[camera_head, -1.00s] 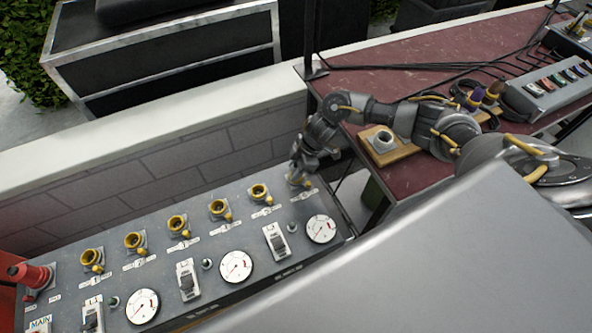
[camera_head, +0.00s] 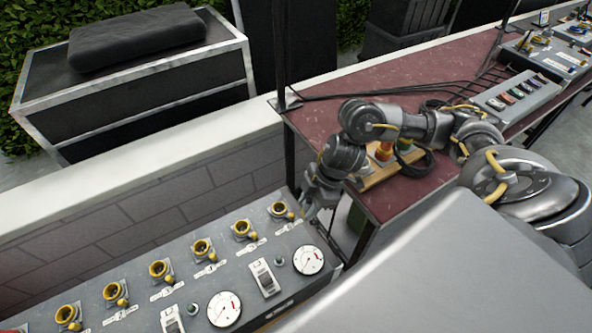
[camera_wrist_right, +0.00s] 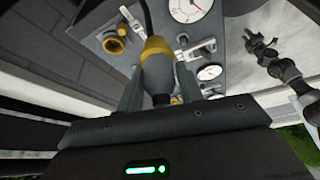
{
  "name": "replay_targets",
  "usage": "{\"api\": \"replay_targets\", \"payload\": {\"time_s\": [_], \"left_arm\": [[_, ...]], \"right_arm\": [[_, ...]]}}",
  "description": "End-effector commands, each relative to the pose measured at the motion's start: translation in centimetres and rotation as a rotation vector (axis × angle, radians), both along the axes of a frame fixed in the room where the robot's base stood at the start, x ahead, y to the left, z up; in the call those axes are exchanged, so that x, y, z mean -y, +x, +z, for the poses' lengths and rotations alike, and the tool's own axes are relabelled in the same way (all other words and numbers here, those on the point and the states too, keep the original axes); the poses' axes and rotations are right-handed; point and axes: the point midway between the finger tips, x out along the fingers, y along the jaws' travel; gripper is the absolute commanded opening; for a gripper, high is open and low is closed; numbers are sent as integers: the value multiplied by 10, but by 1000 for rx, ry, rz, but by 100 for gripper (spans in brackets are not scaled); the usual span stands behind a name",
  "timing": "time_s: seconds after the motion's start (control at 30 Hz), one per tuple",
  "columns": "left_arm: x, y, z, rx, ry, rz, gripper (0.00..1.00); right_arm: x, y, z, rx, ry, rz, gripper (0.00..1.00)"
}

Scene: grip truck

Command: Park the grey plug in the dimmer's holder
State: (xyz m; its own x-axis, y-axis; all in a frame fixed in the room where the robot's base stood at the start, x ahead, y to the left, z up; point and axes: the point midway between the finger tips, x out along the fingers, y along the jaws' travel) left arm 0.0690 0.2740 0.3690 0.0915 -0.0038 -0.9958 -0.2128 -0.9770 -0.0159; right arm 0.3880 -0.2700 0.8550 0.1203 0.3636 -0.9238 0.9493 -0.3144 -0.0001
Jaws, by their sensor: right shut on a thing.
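My right gripper (camera_head: 312,206) is above the right end of the grey distro panel (camera_head: 190,312), just right of the last yellow socket (camera_head: 280,210). In the right wrist view it is shut on a plug (camera_wrist_right: 157,62) with a grey body and yellow collar; a dark cable runs up from it. The plug is apart from the visible sockets. In the head view the plug cannot be made out. A wooden block (camera_head: 385,177) with orange and green parts stands on the table, partly behind my right arm. My left gripper (camera_wrist_right: 258,42) shows small in the wrist view.
A dark red table (camera_head: 345,88) lies right of the panel, with a grey box of coloured switches (camera_head: 517,95) and black cables across it. A low wall with a white top (camera_head: 130,190) runs behind the panel. A gap separates panel and table.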

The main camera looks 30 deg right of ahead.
Motion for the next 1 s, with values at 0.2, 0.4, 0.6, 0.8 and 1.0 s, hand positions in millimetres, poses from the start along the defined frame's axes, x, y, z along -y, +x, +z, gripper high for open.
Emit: {"api": "replay_targets", "payload": {"time_s": [0.2,0.4,0.6,0.8,1.0], "left_arm": [[0,0,0,0,0,0,37],[0,0,0,0,0,0,37],[0,0,0,0,0,0,37],[0,0,0,0,1,0,37],[-1,1,0,1,1,-1,37]], "right_arm": [[2,-12,6,1,1,1,11],[-7,-8,10,4,2,-7,11],[-60,18,35,12,4,-56,11],[-131,43,78,16,-2,-132,11],[-180,57,118,10,-3,-222,11]]}}
